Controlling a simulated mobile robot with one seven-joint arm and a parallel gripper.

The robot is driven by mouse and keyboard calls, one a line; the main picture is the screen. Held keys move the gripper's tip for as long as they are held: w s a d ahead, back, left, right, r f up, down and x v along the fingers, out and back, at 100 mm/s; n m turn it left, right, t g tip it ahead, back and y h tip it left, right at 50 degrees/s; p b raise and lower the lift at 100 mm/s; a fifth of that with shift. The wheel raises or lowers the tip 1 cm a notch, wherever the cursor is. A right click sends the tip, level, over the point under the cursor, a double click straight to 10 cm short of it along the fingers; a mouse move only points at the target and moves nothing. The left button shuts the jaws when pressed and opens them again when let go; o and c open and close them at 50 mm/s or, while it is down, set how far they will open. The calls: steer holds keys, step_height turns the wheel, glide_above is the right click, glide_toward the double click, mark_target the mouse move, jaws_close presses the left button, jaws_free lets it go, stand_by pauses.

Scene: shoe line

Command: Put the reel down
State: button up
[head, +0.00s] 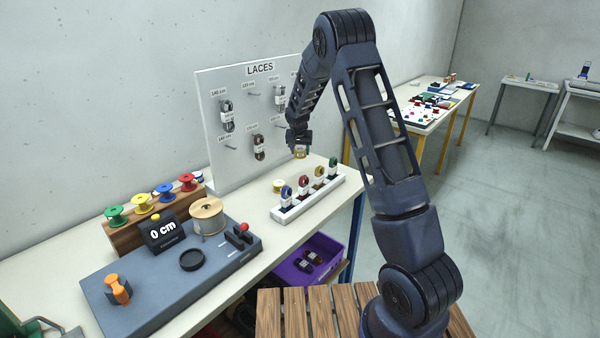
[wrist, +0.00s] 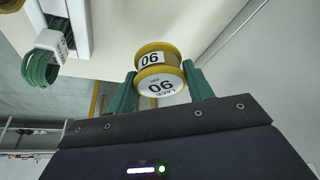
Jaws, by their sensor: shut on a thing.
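My gripper (head: 299,141) is over the table (head: 240,282) in front of the lace board, its fingers pointing down. It is shut on a small reel (head: 300,153) with yellow rims and a white label. In the wrist view the reel (wrist: 161,85) sits between the two green fingers, and its label reads "90". The reel appears to be held above the tabletop; the exact gap is hard to tell. Another small yellow-rimmed reel (head: 279,185) stands on the table behind the white lace rack.
The white rack (head: 318,197) holds several lace bundles just in front of my gripper. The "LACES" board (head: 209,120) stands behind. A grey station (head: 165,290) with a large spool (head: 207,212) and "0 cm" display (head: 162,234) is at left. A purple crate (head: 328,243) sits below.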

mark_target(300, 175)
step_height(300, 175, down, 11)
steer(key=shift+r, duration=0.1)
stand_by(0.4)
steer(key=shift+f, duration=0.2)
steer(key=o, duration=1)
steer(key=shift+c, duration=0.2)
